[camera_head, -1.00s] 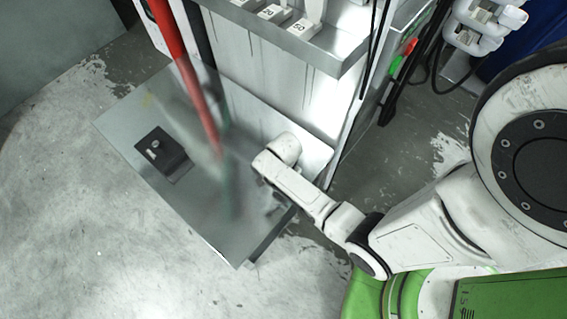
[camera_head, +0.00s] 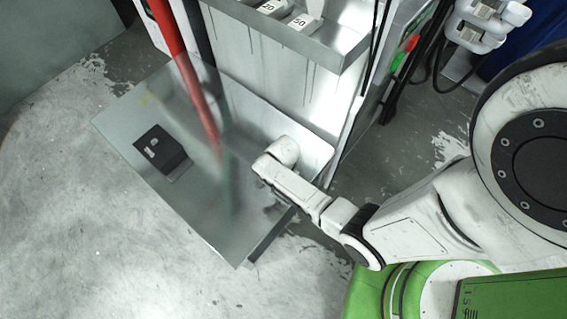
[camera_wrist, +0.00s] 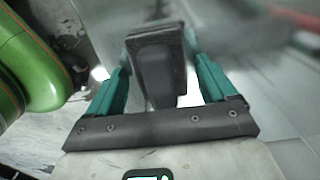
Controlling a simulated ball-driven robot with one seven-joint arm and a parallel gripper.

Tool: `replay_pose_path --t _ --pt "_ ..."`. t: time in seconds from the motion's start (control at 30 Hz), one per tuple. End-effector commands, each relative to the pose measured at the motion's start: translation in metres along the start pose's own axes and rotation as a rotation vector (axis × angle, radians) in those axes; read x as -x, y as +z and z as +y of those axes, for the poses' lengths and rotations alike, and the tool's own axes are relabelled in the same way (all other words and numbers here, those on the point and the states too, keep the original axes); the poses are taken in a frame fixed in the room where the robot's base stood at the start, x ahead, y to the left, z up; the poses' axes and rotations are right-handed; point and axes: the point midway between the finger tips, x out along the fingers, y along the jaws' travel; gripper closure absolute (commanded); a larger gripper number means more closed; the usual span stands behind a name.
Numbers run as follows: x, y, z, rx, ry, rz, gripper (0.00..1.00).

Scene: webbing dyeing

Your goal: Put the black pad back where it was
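In the wrist view, my gripper (camera_wrist: 160,88) has its two teal fingers closing on a dark block-like piece, which appears to be the black pad (camera_wrist: 156,72). The pad stands between the fingers, and its upper end reaches their tips. In the head view, the end of my arm is over the right part of the metal plate (camera_head: 195,215). My gripper and the pad cannot be made out there.
A black box (camera_head: 172,163) with a small metal piece on it lies on the plate's left part. A shelf with numbered white blocks (camera_head: 303,22) is above. Bare floor lies left.

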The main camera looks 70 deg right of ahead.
Motion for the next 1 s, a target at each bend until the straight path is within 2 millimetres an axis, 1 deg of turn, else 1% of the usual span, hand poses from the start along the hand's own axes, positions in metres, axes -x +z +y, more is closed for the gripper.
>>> replay_pose_path --t 0.23,0.37,0.47,0.8,0.9,1.0 --pt "0.0 0.0 0.0 0.0 0.0 0.0 0.11" --pt "0.006 0.0 0.0 0.0 -0.001 0.0 0.11" --pt "0.02 0.001 0.0 0.0 -0.002 0.0 0.11" --pt "0.089 0.0 -0.001 0.0 -0.003 0.001 0.11" --pt "0.104 0.0 0.0 0.0 -0.001 0.0 0.11" --pt "0.114 0.0 0.0 0.0 -0.001 0.0 0.11"
